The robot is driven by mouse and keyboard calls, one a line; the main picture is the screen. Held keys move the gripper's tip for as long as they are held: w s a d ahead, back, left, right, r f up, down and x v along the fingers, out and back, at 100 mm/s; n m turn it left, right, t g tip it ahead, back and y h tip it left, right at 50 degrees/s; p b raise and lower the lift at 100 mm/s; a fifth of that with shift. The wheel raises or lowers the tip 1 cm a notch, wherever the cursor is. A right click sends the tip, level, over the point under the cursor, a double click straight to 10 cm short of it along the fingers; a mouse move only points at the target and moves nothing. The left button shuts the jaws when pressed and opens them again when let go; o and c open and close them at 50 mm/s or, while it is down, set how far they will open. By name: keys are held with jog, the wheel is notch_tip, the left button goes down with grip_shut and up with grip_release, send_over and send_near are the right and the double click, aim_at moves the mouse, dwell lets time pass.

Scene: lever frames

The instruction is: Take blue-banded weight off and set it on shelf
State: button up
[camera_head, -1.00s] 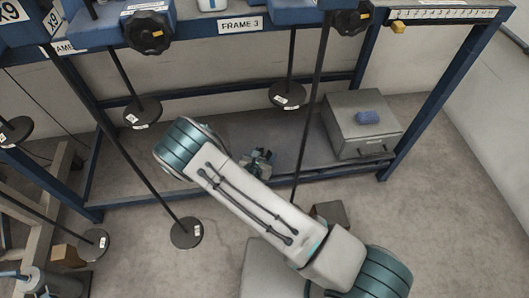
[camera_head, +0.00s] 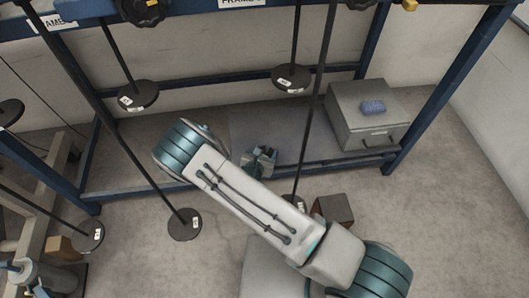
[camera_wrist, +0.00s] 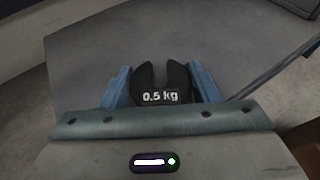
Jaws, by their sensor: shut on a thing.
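A black slotted weight marked 0.5 kg (camera_wrist: 165,88) is held in my gripper (camera_wrist: 162,88) in the wrist view. Its slot opens toward the top of that view, and a blue finger presses at each side. No blue band shows on the visible face. In the head view my gripper (camera_head: 260,160) is over the low grey shelf (camera_head: 215,120) of the blue frame, partly hidden by my arm. I cannot tell whether the weight touches the shelf, which also shows in the wrist view (camera_wrist: 225,45).
Hanging rods with black discs stand around my arm, including discs at left (camera_head: 138,95), back (camera_head: 291,78) and front left (camera_head: 185,224). A grey box (camera_head: 368,118) with a blue item (camera_head: 373,107) occupies the shelf's right end. The shelf's middle is bare.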

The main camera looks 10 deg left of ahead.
jog(key=shift+f, duration=0.4)
dwell(0.4)
jog(key=o, duration=1.2)
jog(key=p+v, duration=0.4)
jog(key=v, duration=1)
jog(key=shift+p, duration=0.35)
jog(key=shift+f, duration=0.1)
